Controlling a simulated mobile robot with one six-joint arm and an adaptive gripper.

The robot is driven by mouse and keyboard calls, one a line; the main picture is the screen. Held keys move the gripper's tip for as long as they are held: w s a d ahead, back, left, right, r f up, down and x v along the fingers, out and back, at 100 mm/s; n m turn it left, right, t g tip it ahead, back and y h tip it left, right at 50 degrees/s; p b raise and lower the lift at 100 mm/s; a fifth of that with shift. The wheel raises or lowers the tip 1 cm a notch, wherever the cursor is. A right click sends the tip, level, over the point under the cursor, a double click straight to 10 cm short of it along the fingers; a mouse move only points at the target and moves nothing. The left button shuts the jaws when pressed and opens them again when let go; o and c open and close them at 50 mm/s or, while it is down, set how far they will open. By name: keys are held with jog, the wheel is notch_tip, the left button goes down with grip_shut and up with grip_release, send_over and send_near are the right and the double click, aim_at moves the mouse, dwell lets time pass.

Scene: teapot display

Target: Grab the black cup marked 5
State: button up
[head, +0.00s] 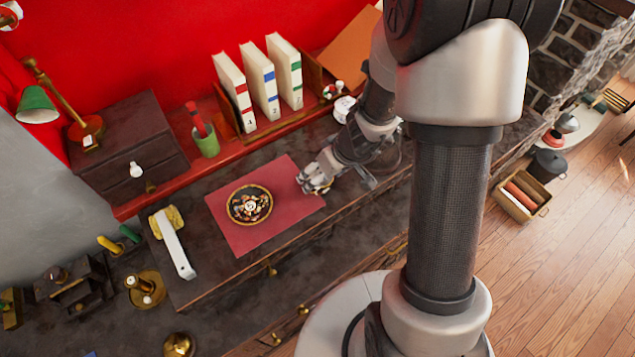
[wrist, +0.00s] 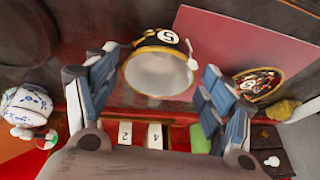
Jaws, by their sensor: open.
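The black cup marked 5 (wrist: 158,40) shows in the wrist view, with a gold rim and a pale inside facing the camera. A small white piece sticks out at its right side; I cannot tell what it is. My gripper (wrist: 160,72) is open, with one finger to the left of the cup and one to the right. Gaps show between the fingers and the cup. In the head view my gripper (head: 316,182) is low over the right edge of the red mat (head: 285,172). It mostly hides the cup there.
A black patterned plate (head: 249,205) lies on the mat, left of my gripper. White numbered books (head: 260,82) stand on the red shelf behind. A white and blue pot (wrist: 27,106) shows at left in the wrist view. A long white-handled thing (head: 174,245) lies left of the mat.

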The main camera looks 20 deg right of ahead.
jog(key=x, duration=0.3)
jog(key=shift+b, duration=0.4)
jog(key=shift+c, duration=0.3)
jog(key=c, duration=0.9)
jog(key=shift+o, duration=0.2)
jog(key=shift+r, duration=0.15)
